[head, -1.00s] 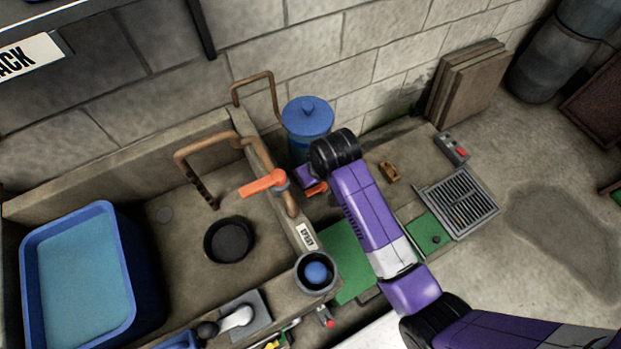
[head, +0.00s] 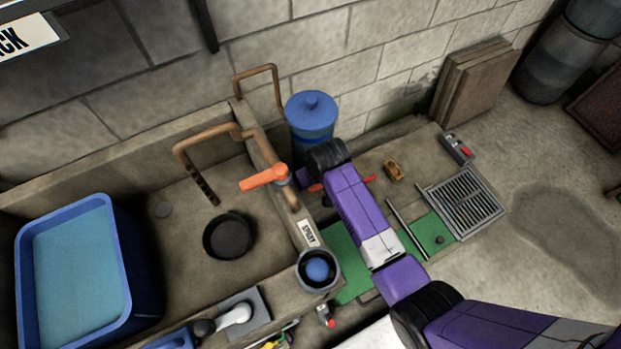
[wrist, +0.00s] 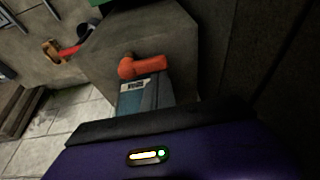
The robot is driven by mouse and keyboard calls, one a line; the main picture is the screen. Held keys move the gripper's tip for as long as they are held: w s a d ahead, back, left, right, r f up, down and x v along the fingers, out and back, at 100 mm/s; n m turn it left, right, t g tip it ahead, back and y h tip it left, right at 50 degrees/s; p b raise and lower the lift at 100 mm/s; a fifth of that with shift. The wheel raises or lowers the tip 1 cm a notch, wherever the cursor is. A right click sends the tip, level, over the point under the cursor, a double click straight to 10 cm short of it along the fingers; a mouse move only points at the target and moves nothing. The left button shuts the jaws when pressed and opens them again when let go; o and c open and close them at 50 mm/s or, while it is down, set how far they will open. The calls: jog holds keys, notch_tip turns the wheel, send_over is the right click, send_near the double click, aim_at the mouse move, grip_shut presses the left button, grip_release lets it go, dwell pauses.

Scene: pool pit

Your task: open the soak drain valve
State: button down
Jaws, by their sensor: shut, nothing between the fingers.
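In the wrist view an orange-red lever handle (wrist: 142,66) lies sideways near a grey block. A small label (wrist: 132,84) sits just below it, its words too small to read. My gripper (wrist: 147,102) is shut and empty, pointing toward this handle; I cannot tell whether they touch. In the head view my forearm mostly hides the gripper, and a bit of orange-red handle (head: 315,187) shows left of the arm, beside the sink's outer wall. A larger orange lever (head: 264,179) sits on the copper pipe above the sink wall, near the SPRAY label (head: 308,232).
The sink (head: 180,245) holds a blue tub (head: 128,262) and a black round pan (head: 229,236). A blue canister (head: 311,118) stands close behind my wrist. A brown item (head: 393,170), a red piece (head: 369,179) and a floor grate (head: 465,202) lie right.

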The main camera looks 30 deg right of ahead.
aim_at(312, 191)
jog(key=shift+s+n+p, duration=0.25)
jog(key=shift+n+p, duration=0.3)
jog(key=shift+n, duration=0.05)
jog(key=shift+s+a+r+n+y+p, duration=0.15)
jog(key=shift+s+n+y+p, duration=0.35)
jog(key=shift+n+p, duration=0.45)
jog(key=n, duration=0.1)
jog(key=s+n+y+p, duration=0.1)
jog(key=n, duration=0.2)
jog(key=shift+s+n+g+p, duration=0.25)
jog(key=shift+g+p, duration=0.05)
jog(key=shift+g, duration=0.1)
jog(key=n, duration=0.2)
jog(key=s+d+n+g+y, duration=0.1)
jog(key=n, duration=0.2)
jog(key=s+d+n+g, duration=0.1)
jog(key=n, duration=0.1)
jog(key=shift+s+n+y, duration=0.2)
jog(key=shift+n+y, duration=0.2)
jog(key=shift+s+a, duration=0.1)
jog(key=shift+s, duration=0.05)
jog(key=shift+s+a+p, duration=0.3)
jog(key=shift+s+p, duration=0.3)
